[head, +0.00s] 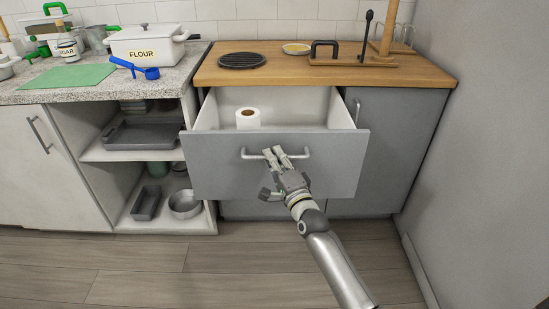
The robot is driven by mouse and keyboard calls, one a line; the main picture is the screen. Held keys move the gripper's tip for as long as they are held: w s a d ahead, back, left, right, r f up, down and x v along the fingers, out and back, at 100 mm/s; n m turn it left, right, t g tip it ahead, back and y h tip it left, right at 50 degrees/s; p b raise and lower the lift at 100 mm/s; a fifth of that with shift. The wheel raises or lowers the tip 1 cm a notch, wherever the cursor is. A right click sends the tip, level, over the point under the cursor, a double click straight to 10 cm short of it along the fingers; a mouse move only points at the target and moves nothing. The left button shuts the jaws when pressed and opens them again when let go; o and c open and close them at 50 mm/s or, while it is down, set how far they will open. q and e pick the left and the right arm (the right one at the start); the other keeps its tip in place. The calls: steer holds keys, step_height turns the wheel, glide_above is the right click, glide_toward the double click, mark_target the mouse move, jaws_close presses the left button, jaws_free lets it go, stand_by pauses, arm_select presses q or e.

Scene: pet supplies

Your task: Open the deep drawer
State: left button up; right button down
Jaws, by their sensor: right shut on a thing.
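The deep drawer (225,174) under the wooden counter is pulled well out, with its grey front standing clear of the cabinet. Its white inside shows, with a paper roll (248,119) standing in it near the front left. My right gripper (274,156) is shut on the drawer's bar handle (254,155), near the middle of the front. The exact contact of the fingers on the bar is small in the picture. My left gripper is not in view.
A grey cabinet door (385,150) is at the right, beside a wall. Open shelves with a grey tray (140,136) and a round pan (184,204) are at the left. A flour box (140,52) and blue scoop (152,73) sit on the stone counter. The floor in front is clear.

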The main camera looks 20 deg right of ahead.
steer(key=c, duration=1.5)
jaws_free()
steer(key=shift+s+f, duration=0.1)
steer(key=v, duration=1.1)
steer(key=shift+s, duration=0.35)
steer(key=shift+f, duration=0.15)
